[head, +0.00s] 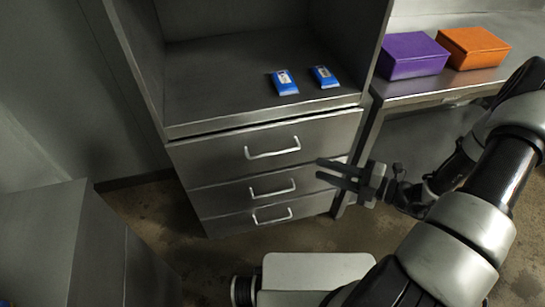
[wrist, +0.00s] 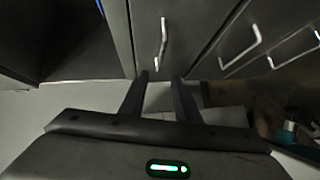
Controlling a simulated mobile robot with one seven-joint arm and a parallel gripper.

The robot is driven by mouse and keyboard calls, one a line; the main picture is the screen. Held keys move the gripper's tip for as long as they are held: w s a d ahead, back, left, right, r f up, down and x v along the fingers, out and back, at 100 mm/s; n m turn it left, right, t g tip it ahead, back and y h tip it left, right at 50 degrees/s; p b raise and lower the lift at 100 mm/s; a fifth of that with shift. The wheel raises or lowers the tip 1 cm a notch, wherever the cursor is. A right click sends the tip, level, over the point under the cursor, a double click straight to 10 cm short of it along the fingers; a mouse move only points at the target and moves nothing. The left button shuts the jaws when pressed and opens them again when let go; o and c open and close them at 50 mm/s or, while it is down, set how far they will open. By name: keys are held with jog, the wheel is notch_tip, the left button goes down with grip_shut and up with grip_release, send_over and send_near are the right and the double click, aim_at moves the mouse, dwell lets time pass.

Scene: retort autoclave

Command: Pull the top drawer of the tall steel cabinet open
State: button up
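The tall steel cabinet (head: 180,128) has an open shelf above a stack of three drawers. Its top drawer (head: 215,152) looks shut, with a pale bar handle (head: 273,152). In the wrist view the top drawer's handle (wrist: 163,40) is ahead of the fingers, slightly left of centre. My gripper (head: 320,169) is to the right of that handle in the head view, near the drawers' right edge. Its two fingers are apart with nothing between them, also in the wrist view (wrist: 160,80). It does not hold the handle.
Two blue packets (head: 285,82) lie on the cabinet's shelf. A steel table (head: 425,88) at right carries a purple box (head: 412,55) and an orange box (head: 473,47). A grey cabinet (head: 50,240) stands at left. Bare floor (head: 190,250) lies before the drawers.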

aim_at(276, 154)
jog(key=b+x, duration=0.2)
jog(key=x, duration=1.5)
jog(key=shift+w+a+f+b, duration=0.1)
jog(key=shift+w+b, duration=0.05)
jog(key=shift+b, duration=0.2)
grip_shut()
